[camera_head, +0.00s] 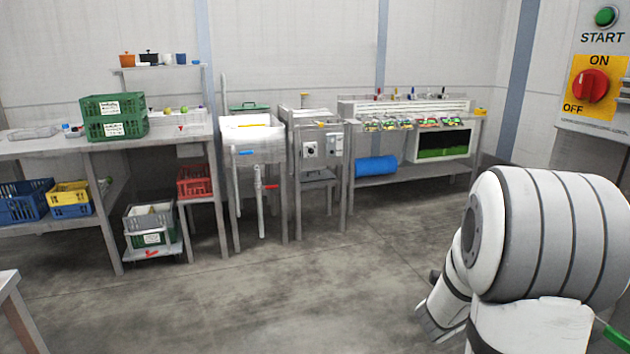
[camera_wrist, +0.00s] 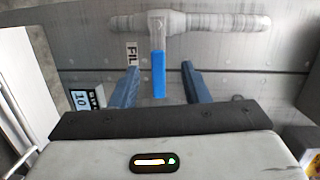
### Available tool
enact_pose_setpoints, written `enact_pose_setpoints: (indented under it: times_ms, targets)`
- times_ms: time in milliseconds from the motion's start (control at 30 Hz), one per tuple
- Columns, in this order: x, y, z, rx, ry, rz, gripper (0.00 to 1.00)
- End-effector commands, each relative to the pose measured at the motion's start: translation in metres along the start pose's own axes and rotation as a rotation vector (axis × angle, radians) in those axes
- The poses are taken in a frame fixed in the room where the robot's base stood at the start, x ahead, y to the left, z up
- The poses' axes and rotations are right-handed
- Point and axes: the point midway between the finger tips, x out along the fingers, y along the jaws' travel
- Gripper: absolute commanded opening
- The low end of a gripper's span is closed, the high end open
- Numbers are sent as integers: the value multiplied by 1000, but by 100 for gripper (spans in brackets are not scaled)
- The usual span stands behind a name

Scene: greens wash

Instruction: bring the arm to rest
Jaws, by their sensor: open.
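My arm shows at the right of the head view, large and close; the gripper end is not clear there. In the wrist view my gripper (camera_wrist: 160,88) has its two blue-grey fingers apart and nothing is held between them. A valve with a blue lever handle (camera_wrist: 158,72) on a grey horizontal pipe (camera_wrist: 205,23) lies beyond the fingers. The lever hangs down and appears between the fingertips in the picture. I cannot tell how far it is from them. A partly hidden label reading "FIL" (camera_wrist: 131,54) is left of the lever.
A control panel with a red ON/OFF knob (camera_head: 590,86) and green START button (camera_head: 606,16) is at the right. Green crates (camera_head: 112,130) stand on the left bench. A white sink (camera_head: 252,134) stands at the back. The middle floor (camera_head: 300,290) is clear.

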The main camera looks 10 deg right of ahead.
Motion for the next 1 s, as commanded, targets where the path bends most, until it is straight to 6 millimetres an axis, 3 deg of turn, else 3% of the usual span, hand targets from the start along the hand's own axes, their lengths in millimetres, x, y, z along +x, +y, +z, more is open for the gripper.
enact_pose_setpoints:
  times_ms: [33,233,333,467,567,700,833,1000]
  targets:
    - [-12,-24,18,-39,-90,32,42]
    - [-86,-68,91,-343,-539,158,42]
    - [-134,-86,113,-533,-762,182,42]
    - [-202,-105,120,-809,-1037,180,42]
    - [-252,-118,109,-1040,-1231,157,42]
    - [-311,-135,73,-1381,-1473,109,42]
    - [-345,-149,28,-1676,-1640,67,42]
    - [-365,-161,-18,-1938,-1763,39,42]
